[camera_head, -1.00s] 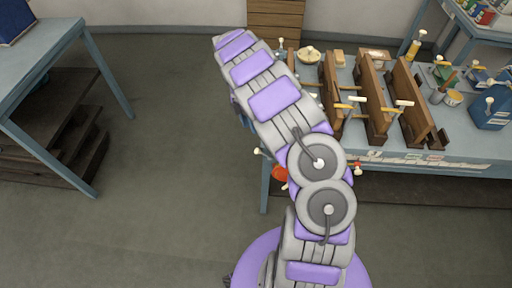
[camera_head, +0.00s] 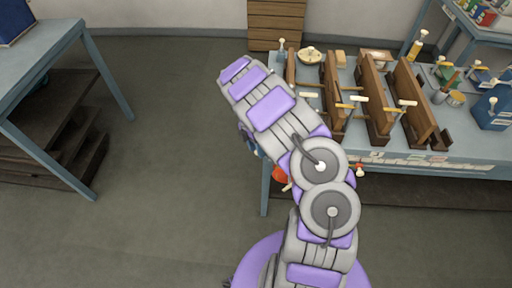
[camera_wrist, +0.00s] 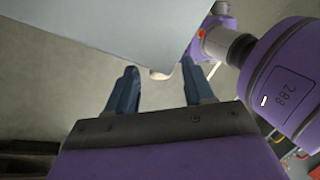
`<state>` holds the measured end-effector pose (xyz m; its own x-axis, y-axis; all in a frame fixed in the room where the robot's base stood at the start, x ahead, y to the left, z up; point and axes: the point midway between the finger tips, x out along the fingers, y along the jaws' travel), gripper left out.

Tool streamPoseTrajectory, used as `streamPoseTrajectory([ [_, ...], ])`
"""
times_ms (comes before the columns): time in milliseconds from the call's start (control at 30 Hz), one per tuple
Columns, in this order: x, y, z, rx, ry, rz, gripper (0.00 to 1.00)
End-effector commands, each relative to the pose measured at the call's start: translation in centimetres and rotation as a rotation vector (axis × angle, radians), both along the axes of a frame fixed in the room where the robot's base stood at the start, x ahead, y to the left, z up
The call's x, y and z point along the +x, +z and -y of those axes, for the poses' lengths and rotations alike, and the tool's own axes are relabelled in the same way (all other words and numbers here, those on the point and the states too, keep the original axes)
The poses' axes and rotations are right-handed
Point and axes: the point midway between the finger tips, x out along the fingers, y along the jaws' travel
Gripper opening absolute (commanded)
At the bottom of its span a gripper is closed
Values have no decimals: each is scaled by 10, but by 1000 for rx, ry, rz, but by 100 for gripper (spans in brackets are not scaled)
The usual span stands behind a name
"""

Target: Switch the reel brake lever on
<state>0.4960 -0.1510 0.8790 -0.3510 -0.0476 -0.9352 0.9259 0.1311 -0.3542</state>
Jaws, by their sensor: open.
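I cannot tell for sure which part is the reel brake lever. In the head view an orange round part (camera_head: 280,174) with a small pale handle (camera_head: 287,187) shows beside my arm, at the left end of the workbench; my arm hides part of it. In the wrist view my gripper (camera_wrist: 159,68) is open, its two blue fingers apart. A pale rounded knob (camera_wrist: 160,73) shows between the fingertips, at the edge of a large blue-grey surface; I cannot tell if it touches either finger. In the head view my arm mostly hides the gripper.
The blue-grey workbench (camera_head: 440,156) carries wooden upright frames (camera_head: 374,105) with pale-handled levers and several small containers. Another pale knob (camera_head: 359,170) sits at its front edge. A second table (camera_head: 40,50) stands at the left. The floor between them is clear.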

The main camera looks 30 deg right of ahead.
Motion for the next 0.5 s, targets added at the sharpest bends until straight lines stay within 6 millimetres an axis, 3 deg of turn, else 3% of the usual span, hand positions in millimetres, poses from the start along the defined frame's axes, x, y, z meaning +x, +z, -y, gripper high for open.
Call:
streamPoseTrajectory([
  [67, 0, 0, 0, 0, 0, 0, 48],
  [500, 0, 0, 0, -1, 0, 0, 5],
])
